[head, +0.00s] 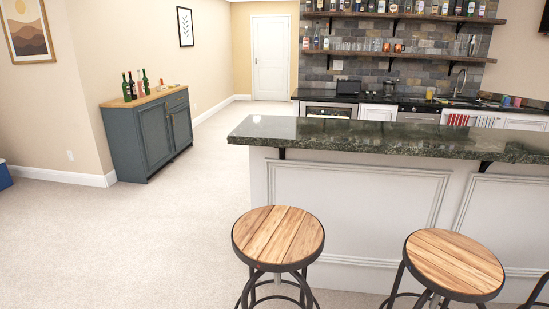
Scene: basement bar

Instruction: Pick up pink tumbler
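Small coloured cups stand at the far right of the dark back counter (375,97), past the sink. A slim pinkish bottle-like thing (132,86) stands among green bottles on the blue-grey cabinet (150,136) at the left. Neither of my grippers is in view.
A bar with a dark stone top (370,138) stands between me and the back counter. Wooden stools (278,237) (454,264) stand before it, with part of a third at the right edge. Open carpet (130,240) lies at left, running back between cabinet and bar towards a white door (271,58).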

